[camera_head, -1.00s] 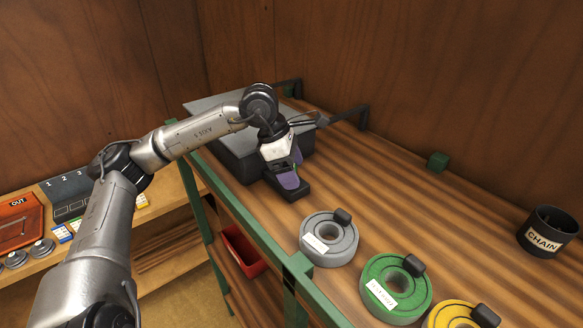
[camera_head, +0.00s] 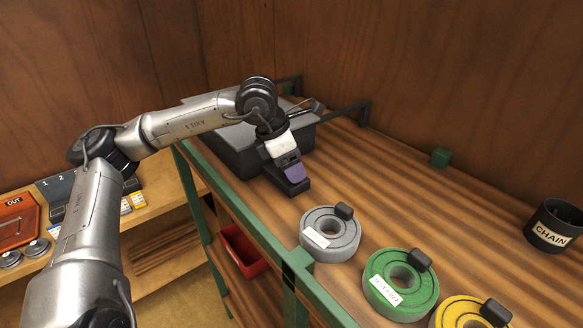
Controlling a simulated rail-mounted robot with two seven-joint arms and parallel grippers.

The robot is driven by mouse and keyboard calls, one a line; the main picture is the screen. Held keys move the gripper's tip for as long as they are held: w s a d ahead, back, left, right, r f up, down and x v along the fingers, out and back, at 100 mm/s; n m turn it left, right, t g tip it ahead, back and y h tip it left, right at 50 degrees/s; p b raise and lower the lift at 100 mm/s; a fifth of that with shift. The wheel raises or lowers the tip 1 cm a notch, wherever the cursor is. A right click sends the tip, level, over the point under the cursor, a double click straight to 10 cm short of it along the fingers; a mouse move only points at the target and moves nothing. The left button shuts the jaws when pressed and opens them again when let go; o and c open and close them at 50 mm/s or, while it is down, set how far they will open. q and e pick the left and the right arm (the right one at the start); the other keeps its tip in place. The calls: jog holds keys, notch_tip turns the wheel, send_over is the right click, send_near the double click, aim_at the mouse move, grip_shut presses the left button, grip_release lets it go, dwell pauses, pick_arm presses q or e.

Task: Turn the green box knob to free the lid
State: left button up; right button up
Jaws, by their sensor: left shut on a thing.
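A dark grey box (camera_head: 236,150) with a flat lid (camera_head: 215,112) stands on the wooden shelf against the back. A black block (camera_head: 298,190) juts out at its front right corner. My left gripper (camera_head: 295,172), with a white body and purple fingers, reaches down over this block. It is shut on the knob, which its fingers hide from view. The lid lies flat on the box. My right gripper is not in view.
A grey ring (camera_head: 318,223), a green ring (camera_head: 380,292) and a yellow ring (camera_head: 452,312) lie at the front of the shelf. A black CHAIN cup (camera_head: 552,236) stands at the right. A red bin (camera_head: 240,245) sits below.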

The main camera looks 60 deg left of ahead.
pick_arm(q)
jog(key=shift+f+n+y+b, duration=0.1)
jog(key=shift+n+y+b, duration=0.35)
jog(key=shift+n, duration=0.55)
jog(key=shift+d+f+n+y+b, duration=0.1)
jog(key=shift+n+y+b, duration=0.35)
jog(key=shift+n, duration=0.45)
jog(key=n+y+b, duration=0.1)
jog(key=n+b, duration=0.2)
jog(key=b, duration=0.1)
jog(key=n+g+y+b, duration=0.1)
jog(key=n+b, duration=0.3)
jog(key=b, duration=0.1)
jog(key=shift+d, duration=0.1)
jog(key=shift+r+n+g+y+b, duration=0.2)
jog(key=shift+n+y+b, duration=0.1)
jog(key=shift+n+b, duration=0.5)
jog(key=shift+r+n+g+y+b, duration=0.1)
jog(key=shift+n+g+y+b, duration=0.15)
jog(key=shift+n+b, duration=0.55)
jog(key=o, duration=0.9)
jog(key=shift+f, duration=0.1)
jog(key=v, duration=1.4)
jog(key=shift+w+f, duration=0.1)
